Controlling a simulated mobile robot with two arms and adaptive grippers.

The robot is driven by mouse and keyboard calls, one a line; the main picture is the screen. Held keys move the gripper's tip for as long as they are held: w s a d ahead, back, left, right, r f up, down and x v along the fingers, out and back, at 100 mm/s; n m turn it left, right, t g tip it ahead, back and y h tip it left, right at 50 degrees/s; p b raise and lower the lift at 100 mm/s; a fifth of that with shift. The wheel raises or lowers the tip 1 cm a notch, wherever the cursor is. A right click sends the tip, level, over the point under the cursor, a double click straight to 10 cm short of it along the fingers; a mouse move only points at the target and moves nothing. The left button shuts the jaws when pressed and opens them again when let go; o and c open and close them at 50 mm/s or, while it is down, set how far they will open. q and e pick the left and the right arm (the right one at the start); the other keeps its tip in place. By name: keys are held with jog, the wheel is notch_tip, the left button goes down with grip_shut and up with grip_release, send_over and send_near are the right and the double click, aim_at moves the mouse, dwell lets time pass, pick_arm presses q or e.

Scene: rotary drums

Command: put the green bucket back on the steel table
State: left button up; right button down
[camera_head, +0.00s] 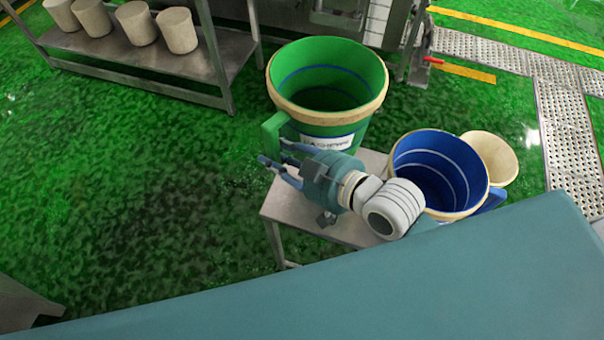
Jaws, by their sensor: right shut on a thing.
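The green bucket (330,110) has a tan rim and a white label and stands upright at the far left corner of the small steel table (295,212). Its green side handle (276,130) points to the left and towards me. My right gripper (277,160) is at this handle, shut on the green bucket; its fingers partly hide the bucket's lower left side. The bucket's base is hidden, so I cannot tell whether it touches the table. My left gripper is not in view.
A blue bucket (432,175) stands on the right of the steel table, with a tan bucket (495,158) beyond it. A steel bench (185,60) with several beige containers is at the back left. The green floor (130,190) at left is clear.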

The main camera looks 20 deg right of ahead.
notch_tip(320, 180, down, 18)
dwell(0.4)
jog(key=shift+s+b, duration=0.1)
jog(key=shift+b, duration=0.25)
jog(key=c, duration=1.4)
grip_release()
jog(key=shift+f, duration=0.15)
jog(key=shift+c, duration=0.2)
jog(key=b+v, duration=0.1)
jog(key=v, duration=1.1)
jog(key=shift+s+a, duration=0.1)
